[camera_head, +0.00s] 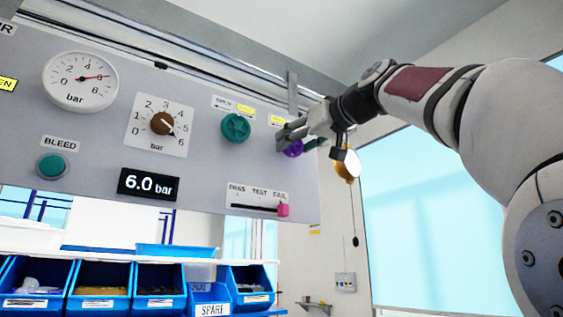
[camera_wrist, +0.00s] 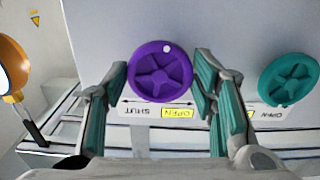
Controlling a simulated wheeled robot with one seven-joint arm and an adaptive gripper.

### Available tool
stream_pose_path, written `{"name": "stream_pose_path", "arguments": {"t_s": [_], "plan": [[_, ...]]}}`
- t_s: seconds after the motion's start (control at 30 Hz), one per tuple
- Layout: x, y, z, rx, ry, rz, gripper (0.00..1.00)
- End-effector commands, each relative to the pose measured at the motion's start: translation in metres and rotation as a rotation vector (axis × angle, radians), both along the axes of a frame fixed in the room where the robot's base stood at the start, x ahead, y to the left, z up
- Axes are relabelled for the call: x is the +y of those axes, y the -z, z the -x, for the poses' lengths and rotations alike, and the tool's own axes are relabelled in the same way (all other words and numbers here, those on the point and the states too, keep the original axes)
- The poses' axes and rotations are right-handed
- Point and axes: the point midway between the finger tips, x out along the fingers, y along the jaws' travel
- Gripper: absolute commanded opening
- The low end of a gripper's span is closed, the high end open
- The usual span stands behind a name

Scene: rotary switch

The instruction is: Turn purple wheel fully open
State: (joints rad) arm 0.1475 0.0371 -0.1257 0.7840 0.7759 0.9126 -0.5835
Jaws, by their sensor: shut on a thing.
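The purple wheel (camera_head: 293,149) is on the grey panel near its right end, partly hidden by my gripper (camera_head: 288,136). In the wrist view the purple wheel (camera_wrist: 160,71) faces the camera, with a white dot on its rim towards the top right. My gripper (camera_wrist: 163,74) has one green-padded finger on each side of the wheel and is shut on its rim. A label strip (camera_wrist: 155,111) beside the wheel reads SHUT and OPEN, upside down in the wrist view, with OPEN on yellow.
A teal wheel (camera_head: 236,128) is close by on the panel, left of the purple one. A slider with a pink knob (camera_head: 283,210) is below. A brown dial (camera_head: 162,123), a gauge (camera_head: 80,81) and a display (camera_head: 148,185) reading 6.0 bar are farther left. An orange round object (camera_head: 347,165) hangs at right.

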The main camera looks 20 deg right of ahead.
Motion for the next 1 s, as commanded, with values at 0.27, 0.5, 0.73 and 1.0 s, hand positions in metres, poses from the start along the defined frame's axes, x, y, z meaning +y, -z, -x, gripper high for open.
{"name": "stream_pose_path", "arguments": {"t_s": [0.27,0.5,0.73,1.0], "plan": [[-0.0006,0.0027,-0.0016,-0.031,-0.001,0.117,0.24],[-0.0008,0.0025,-0.0015,-0.043,-0.001,0.154,0.24],[-0.0009,0.0024,-0.0016,-0.044,-0.001,0.158,0.24],[-0.0008,0.0020,-0.0014,-0.046,-0.001,0.157,0.72]]}}
